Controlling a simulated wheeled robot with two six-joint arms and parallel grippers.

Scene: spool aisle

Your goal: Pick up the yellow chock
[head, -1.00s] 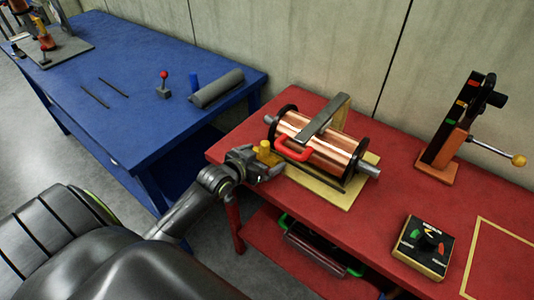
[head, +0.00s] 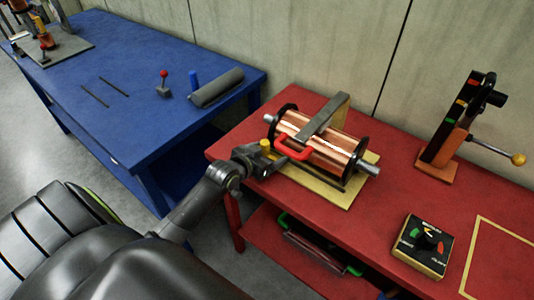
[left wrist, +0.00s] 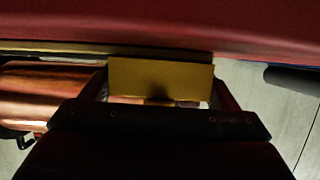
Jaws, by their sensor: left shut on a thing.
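The yellow chock (head: 266,146) is at the left end of the copper spool (head: 318,138) on the red table. It also shows in the left wrist view (left wrist: 160,78), between the fingers. My left gripper (head: 266,162) is shut on the chock, just beside the spool's black flange. The gripper hides most of the chock in the head view. I cannot tell whether the chock touches the table or the spool. My right gripper does not show.
The spool lies on a pale yellow base (head: 330,193) with a red handle (head: 293,149) and a grey bar (head: 322,117) over it. A black dial box (head: 422,246) and an orange-based lever stand (head: 437,160) are at right. A blue table (head: 130,100) is at left.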

